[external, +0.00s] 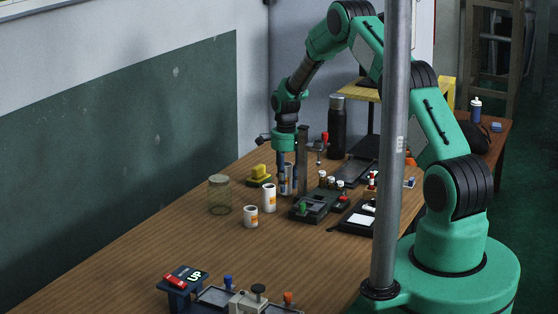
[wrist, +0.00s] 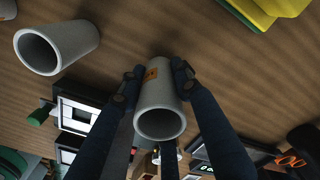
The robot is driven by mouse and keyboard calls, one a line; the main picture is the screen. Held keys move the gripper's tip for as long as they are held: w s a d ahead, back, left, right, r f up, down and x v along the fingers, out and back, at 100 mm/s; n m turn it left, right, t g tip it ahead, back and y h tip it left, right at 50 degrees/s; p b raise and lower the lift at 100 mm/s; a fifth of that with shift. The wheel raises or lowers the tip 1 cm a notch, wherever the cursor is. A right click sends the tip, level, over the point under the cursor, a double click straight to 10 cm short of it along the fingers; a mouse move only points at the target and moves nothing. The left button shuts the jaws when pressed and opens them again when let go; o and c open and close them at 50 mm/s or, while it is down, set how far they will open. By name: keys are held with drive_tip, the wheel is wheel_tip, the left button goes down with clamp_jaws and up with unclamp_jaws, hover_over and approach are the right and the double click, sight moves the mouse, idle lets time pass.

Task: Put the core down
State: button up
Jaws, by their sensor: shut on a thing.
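My gripper (external: 287,188) is shut on a white hollow core with an orange label (external: 289,172). In the wrist view the core (wrist: 160,99) sits between the two fingertips (wrist: 157,75), its open end facing the camera. In the external view the core is upright and partly hidden by the fingers. It is at or just above the table; I cannot tell whether it touches. A taller white core (external: 269,198) and a shorter white core (external: 250,216) stand on the table in front of it. One loose core also shows in the wrist view (wrist: 72,46).
A glass jar (external: 219,195) stands left of the cores. A yellow sponge-like block on a green base (external: 259,174) is behind the cores. A dark device with a green knob (external: 312,205) and a metal post (external: 303,160) are close on the right. The wooden table (external: 180,235) is clear at front left.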

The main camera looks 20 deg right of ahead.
drive_tip(key=shift+f, duration=0.55)
drive_tip(key=o, duration=1.2)
drive_tip(key=shift+f, duration=0.1)
wheel_tip(320, 180, up, 12)
drive_tip(key=shift+r+p, duration=0.15)
drive_tip(key=shift+p, duration=0.8)
